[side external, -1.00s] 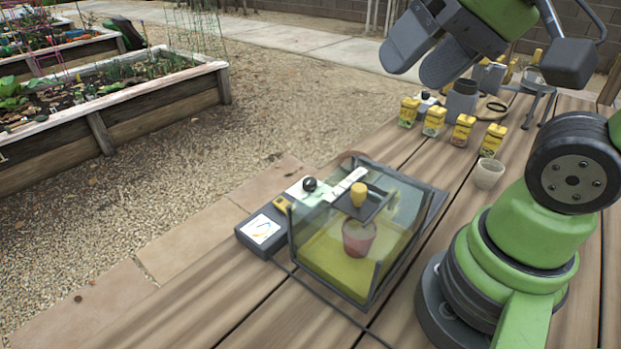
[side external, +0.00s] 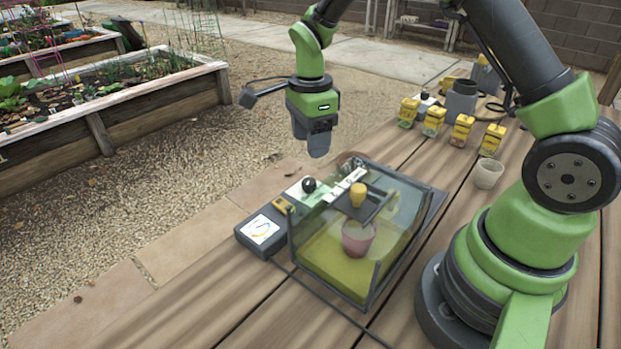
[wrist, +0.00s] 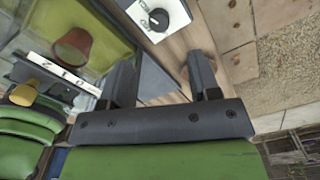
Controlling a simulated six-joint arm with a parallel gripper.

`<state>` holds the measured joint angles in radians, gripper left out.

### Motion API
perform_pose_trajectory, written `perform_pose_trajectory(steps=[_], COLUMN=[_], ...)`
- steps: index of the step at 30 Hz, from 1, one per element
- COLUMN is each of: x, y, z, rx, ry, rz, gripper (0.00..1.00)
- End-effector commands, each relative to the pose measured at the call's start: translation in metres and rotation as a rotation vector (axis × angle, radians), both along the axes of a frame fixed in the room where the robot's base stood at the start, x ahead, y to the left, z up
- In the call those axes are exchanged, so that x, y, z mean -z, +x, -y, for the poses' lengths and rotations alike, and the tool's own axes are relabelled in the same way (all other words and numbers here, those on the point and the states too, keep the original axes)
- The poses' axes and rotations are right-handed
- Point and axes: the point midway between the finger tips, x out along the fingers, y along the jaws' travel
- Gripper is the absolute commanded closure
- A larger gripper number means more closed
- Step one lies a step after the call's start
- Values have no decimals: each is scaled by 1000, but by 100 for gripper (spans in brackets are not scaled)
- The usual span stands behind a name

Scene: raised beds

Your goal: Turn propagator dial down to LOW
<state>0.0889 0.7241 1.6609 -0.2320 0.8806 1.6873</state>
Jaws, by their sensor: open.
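The propagator (side external: 350,262) is a clear-walled box with a yellow-green floor on the wooden table. Its dial (side external: 310,184) is a small black knob on a white plate at the box's far left side.
A pink pot (side external: 357,239) and a yellow knob (side external: 358,194) show at the propagator. Several yellow packets (side external: 462,130), a pale cup (side external: 487,174) and a grey canister (side external: 461,102) stand further back.

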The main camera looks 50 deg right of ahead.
Motion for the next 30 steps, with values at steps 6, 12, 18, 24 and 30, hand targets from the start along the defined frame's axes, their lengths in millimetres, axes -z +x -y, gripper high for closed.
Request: perform_pose_trajectory(steps=[6, 12, 18, 24, 30], x=[33, 70, 92, 96, 96], y=[-1, -1, -1, 0, 0], z=[0, 0, 0, 0, 0], rx=[2, 0, 1, 0, 0], ry=[1, 1, 1, 1, 1], rz=[-6, -5, 0, 2, 2], gripper=[44, 44, 44, 44, 55])
